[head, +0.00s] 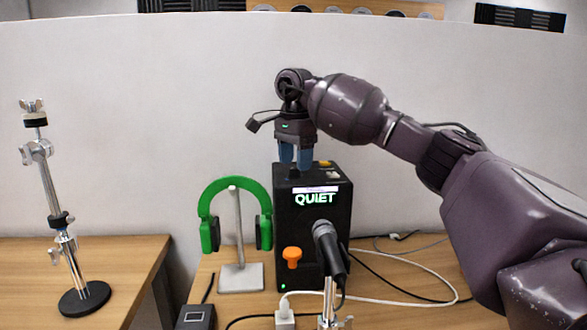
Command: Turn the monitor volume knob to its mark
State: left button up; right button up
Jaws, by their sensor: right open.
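A black monitor box (312,230) stands on the wooden desk, with a lit display reading QUIET (316,196) on its front. An orange knob (292,255) is low on its front face; I cannot make out a mark beside it. A small yellow-orange part (325,163) shows on the box's top. My right gripper (296,167) points down at the back of the box's top, its blue fingers a little apart with nothing seen between them. I cannot tell whether the fingertips touch the box or what lies behind them. My left gripper is out of view.
Green headphones (238,213) hang on a stand left of the box. A microphone (329,250) stands close in front of it. White and black cables (410,260) cross the desk at the right. A metal stand (62,230) is on another desk at left.

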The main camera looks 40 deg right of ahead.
jog(key=shift+f, duration=1.1)
jog(key=c, duration=0.9)
jog(key=shift+r, duration=0.1)
